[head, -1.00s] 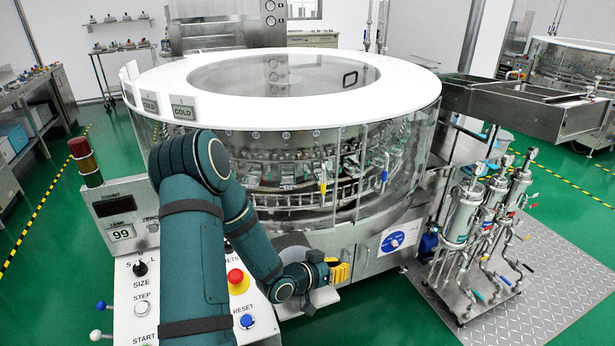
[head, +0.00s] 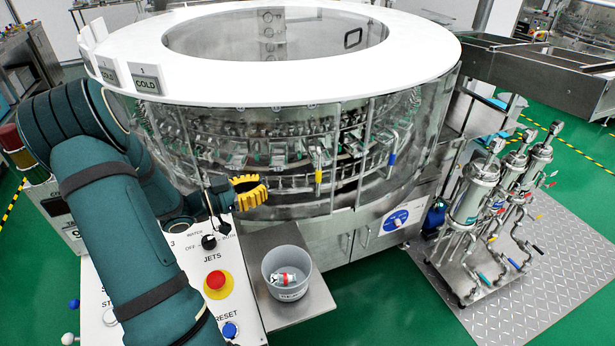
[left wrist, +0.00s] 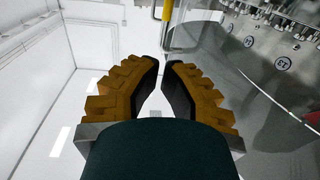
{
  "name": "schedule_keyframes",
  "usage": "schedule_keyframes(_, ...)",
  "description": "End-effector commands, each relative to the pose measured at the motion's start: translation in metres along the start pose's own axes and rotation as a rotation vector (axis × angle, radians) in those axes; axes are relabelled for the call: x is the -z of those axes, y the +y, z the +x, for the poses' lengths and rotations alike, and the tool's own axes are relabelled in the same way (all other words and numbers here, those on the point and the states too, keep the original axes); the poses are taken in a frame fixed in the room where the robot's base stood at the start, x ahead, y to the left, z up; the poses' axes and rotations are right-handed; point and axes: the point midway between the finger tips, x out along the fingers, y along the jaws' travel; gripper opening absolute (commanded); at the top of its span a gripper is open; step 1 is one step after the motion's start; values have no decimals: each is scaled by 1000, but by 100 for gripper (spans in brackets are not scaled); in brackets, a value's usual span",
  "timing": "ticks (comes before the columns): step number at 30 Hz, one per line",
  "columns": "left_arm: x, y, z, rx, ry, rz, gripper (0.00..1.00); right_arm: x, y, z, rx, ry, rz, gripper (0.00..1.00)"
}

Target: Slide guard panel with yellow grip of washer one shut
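The washer (head: 150,50) has a white ring top and clear curved guard panels around its front. The yellow grip (head: 318,168) is an upright handle on the front guard panel, and it also shows at the top of the left wrist view (left wrist: 167,11). My left gripper (head: 250,192) is left of and slightly below the yellow grip, apart from it. In the left wrist view its orange toothed fingers (left wrist: 162,64) come together at the tips with nothing between them. Whether the panel overlaps its neighbour is hard to tell. My right gripper is out of view.
A blue grip (head: 391,160) is further right on the washer. A grey bin (head: 287,262) stands on a steel shelf below. The control panel (head: 190,250) with a red button is under my left arm. A pump stand (head: 475,195) is at the right.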

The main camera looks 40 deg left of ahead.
Motion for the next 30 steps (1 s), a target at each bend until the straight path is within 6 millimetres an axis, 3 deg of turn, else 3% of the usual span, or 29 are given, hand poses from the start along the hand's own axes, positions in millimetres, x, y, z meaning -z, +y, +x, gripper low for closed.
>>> schedule_keyframes(3,-13,0,0,0,0,2,0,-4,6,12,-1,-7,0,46)
schedule_keyframes(10,-13,0,16,-1,1,2,0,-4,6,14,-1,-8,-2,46)
schedule_keyframes(24,-14,0,105,-2,2,1,0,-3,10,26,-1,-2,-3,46)
schedule_keyframes(30,-13,0,131,-1,1,2,0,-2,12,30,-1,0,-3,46)
